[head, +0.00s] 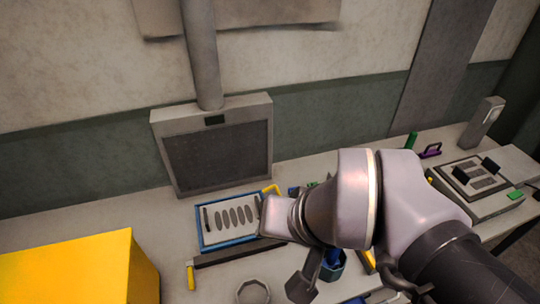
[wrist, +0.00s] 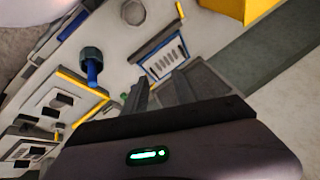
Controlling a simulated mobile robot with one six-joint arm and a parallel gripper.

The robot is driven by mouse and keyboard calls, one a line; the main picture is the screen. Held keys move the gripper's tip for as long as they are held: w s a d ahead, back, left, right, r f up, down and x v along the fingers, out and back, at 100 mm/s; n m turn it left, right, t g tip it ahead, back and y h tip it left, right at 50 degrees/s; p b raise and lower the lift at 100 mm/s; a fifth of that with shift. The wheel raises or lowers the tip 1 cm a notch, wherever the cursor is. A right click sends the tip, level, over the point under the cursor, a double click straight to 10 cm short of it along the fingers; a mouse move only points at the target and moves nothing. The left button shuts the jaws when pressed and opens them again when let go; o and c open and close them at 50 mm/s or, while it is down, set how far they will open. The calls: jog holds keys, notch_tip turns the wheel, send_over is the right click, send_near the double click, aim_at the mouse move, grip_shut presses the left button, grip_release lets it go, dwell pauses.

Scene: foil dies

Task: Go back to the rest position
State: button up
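My arm reaches in from the lower right of the head view, over the front of the bench. Its grey wrist (head: 275,218) is in front of the right end of a blue-rimmed tray (head: 203,240) with several oval slots. The gripper end is hard to make out there. In the wrist view my gripper (wrist: 155,90) shows a dark body with a green light and dark fingers. Nothing is clearly held between them, and the gap is unclear. The tray also shows beyond the fingers in the wrist view (wrist: 148,68).
A yellow box (head: 75,268) fills the left front. A grey framed screen (head: 218,150) stands behind the tray. A panel device (head: 478,185) is at the right. A dark cup with a blue-handled tool (wrist: 92,65) and a ring (head: 253,291) are on the bench.

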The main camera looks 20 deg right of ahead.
jog(key=shift+s+f, duration=0.35)
jog(key=shift+s, duration=0.15)
notch_tip(320, 180, down, 10)
jog(key=b, duration=0.9)
jog(key=shift+r+b, duration=0.15)
jog(key=shift+b, duration=0.25)
